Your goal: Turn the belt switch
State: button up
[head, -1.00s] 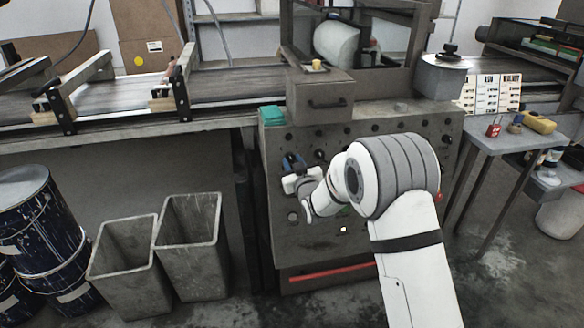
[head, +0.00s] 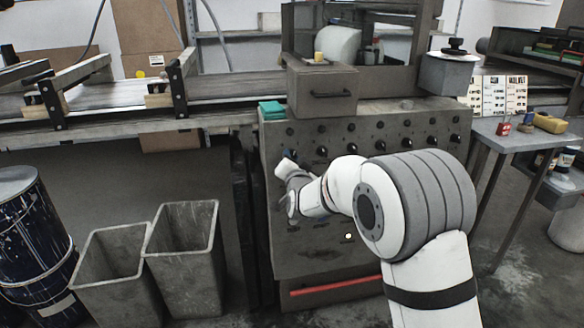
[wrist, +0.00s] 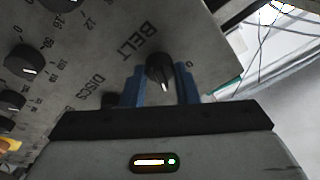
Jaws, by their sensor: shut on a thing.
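The belt switch (wrist: 160,72) is a round black knob with a pale pointer line, on the grey control panel under the printed word BELT. In the wrist view my gripper (wrist: 160,88) has its two blue fingers on either side of this knob, shut on it. The pointer line is tilted near the 0 mark. In the head view my gripper (head: 287,158) is at the upper left of the control panel (head: 300,250), and the knob is hidden there behind the gripper and wrist.
Several other black knobs (wrist: 20,58) sit close by on the panel, one labelled DISCS. A drawer box (head: 322,92) and a teal block (head: 272,110) stand above the panel. Two grey bins (head: 185,245) and dark drums (head: 30,235) stand at the left. A side table (head: 520,135) is at the right.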

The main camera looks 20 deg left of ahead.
jog(key=shift+s+a+f+m+b, duration=0.15)
jog(key=shift+m+b, duration=0.25)
jog(key=shift+m, duration=0.4)
jog(key=o, duration=1)
jog(key=shift+c, duration=0.2)
jog(key=p+v, duration=0.1)
jog(key=v, duration=0.6)
jog(key=shift+s, duration=0.3)
